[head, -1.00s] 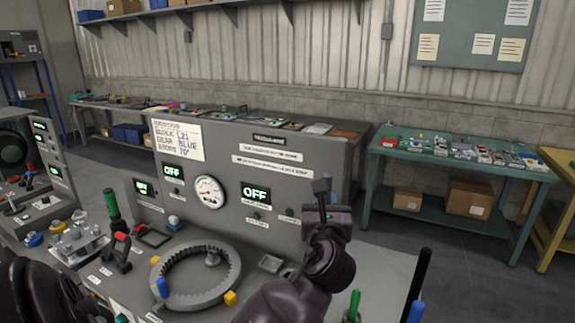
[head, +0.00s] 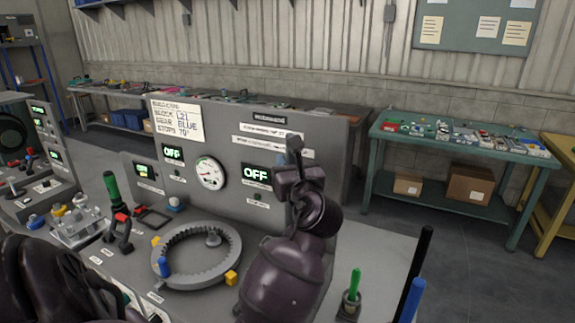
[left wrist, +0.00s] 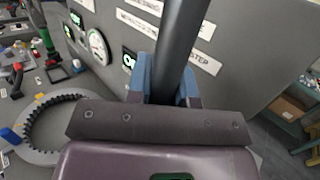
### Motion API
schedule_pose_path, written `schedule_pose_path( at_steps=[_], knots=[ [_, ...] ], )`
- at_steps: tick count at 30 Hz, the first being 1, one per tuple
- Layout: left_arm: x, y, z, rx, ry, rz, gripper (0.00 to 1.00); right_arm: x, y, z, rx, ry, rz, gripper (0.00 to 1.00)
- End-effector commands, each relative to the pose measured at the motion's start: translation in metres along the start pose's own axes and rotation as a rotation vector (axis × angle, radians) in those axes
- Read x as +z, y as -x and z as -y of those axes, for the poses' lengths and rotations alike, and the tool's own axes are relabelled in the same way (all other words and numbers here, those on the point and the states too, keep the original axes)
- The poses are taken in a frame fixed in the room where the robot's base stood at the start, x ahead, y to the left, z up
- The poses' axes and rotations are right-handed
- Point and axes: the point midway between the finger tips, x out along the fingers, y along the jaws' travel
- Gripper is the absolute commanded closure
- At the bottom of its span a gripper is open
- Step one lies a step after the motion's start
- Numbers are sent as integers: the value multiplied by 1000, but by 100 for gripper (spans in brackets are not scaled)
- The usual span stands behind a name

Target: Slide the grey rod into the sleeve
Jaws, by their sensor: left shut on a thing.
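My left gripper (head: 298,178) is raised in front of the upright panel, toward its right side. It is shut on the grey rod (left wrist: 180,45). In the left wrist view the rod stands out between the two blue finger pads of the gripper (left wrist: 166,82). In the head view only a short dark end of the rod (head: 294,146) shows above the fingers. I cannot pick out the sleeve for sure in either view; my arm covers part of the console. My right gripper is not in view.
A toothed ring (head: 197,275) lies on the console top left of my arm. A green peg (head: 353,284) stands in a holder on the right, near a black rod (head: 413,272) and a blue-tipped handle (head: 411,299). The grey panel (head: 225,140) rises behind.

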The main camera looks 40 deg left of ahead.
Motion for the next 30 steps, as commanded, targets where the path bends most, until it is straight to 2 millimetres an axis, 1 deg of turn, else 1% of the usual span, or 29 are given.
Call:
schedule_pose_path(
  at_steps=[1,3,9,12,18,30],
  knots=[
    [-6,1,0,0,1,2,100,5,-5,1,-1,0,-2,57],
    [-8,1,0,0,0,2,100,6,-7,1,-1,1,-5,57],
    [-7,1,0,-1,0,2,100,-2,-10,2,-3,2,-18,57],
    [-7,1,0,-1,0,2,100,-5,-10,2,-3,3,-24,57],
    [-7,1,0,-1,0,1,100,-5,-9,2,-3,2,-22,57],
    [-8,4,1,-2,-1,0,100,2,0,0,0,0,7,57]
  ],
)
